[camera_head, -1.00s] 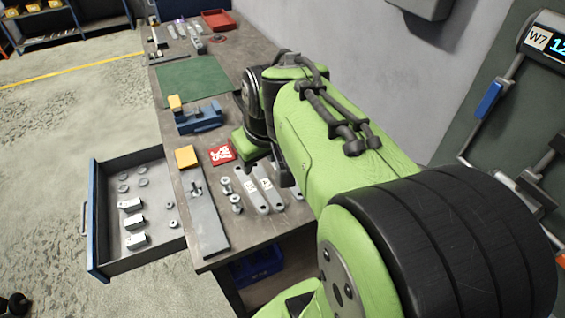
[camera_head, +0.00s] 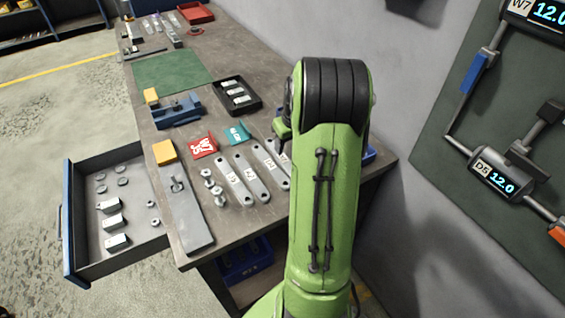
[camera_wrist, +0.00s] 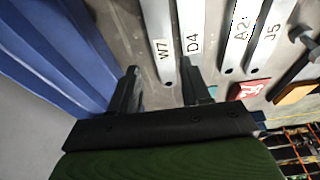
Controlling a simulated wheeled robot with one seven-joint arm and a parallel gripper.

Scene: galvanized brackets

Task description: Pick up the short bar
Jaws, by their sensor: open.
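Several flat grey bars with labels lie side by side on the bench. In the wrist view they read W7 (camera_wrist: 157,24), D4 (camera_wrist: 191,18), A2 (camera_wrist: 240,30) and J5 (camera_wrist: 270,32). In the head view three bars (camera_head: 235,178), (camera_head: 252,180), (camera_head: 268,163) show clearly; the rightmost is mostly behind my arm. I cannot tell for certain which is the short bar. My gripper (camera_wrist: 158,70) is open and empty, its fingers near the lower ends of W7 and D4. One fingertip overlaps D4 in the picture. The head view hides most of my gripper.
A blue bin (camera_wrist: 58,50) is close beside my gripper. A red sign (camera_head: 203,146), a teal sign (camera_head: 237,133) and a black tray (camera_head: 224,97) stand beyond the bars. Bolts (camera_head: 211,183) and a steel plate (camera_head: 187,215) lie left. An open drawer (camera_head: 90,262) juts out.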

